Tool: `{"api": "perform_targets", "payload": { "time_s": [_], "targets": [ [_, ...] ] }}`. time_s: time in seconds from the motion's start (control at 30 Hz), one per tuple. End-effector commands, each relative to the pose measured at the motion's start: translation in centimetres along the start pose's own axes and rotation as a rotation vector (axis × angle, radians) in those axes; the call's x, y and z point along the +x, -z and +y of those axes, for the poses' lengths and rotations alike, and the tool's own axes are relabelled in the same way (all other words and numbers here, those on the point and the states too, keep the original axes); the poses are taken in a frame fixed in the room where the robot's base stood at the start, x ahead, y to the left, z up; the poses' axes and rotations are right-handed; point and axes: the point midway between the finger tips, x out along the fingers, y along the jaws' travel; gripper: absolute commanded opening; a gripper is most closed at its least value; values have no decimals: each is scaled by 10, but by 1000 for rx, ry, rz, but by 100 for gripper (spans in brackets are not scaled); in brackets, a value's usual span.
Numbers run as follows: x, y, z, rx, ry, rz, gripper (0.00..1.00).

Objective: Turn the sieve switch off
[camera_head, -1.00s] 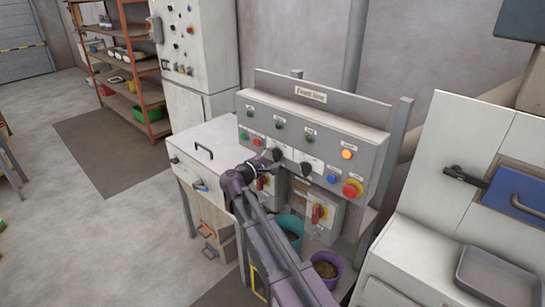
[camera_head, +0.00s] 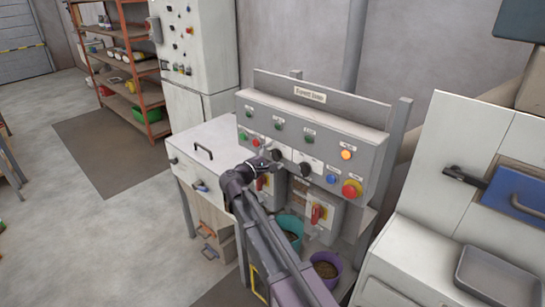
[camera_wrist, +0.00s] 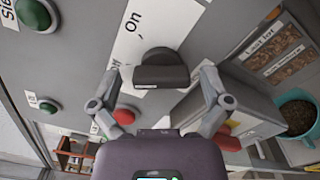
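A black rotary switch (camera_wrist: 162,73) sits on a white plate with "On" at its upper left and a partly hidden second word lower left. A cut-off label starting "Sie" stands by a green light (camera_wrist: 35,14). My gripper (camera_wrist: 160,84) is open, with one finger on each side of the switch and gaps between. In the head view my gripper (camera_head: 266,164) is at the panel front, close to the left black switch (camera_head: 277,155). Another black switch (camera_head: 305,169) is to its right. Which mark the switch points to is unclear.
The panel (camera_head: 345,125) also carries an orange light (camera_head: 346,154), a blue button (camera_head: 331,178) and a red emergency button (camera_head: 351,188). Teal (camera_head: 291,230) and purple (camera_head: 325,267) buckets stand underneath.

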Motion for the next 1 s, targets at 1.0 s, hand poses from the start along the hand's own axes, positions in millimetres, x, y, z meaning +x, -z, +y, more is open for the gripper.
{"api": "perform_targets", "payload": {
  "time_s": [1.0],
  "targets": [
    [-76, 0, 0, 2, 0, 4, 100]
  ]
}}
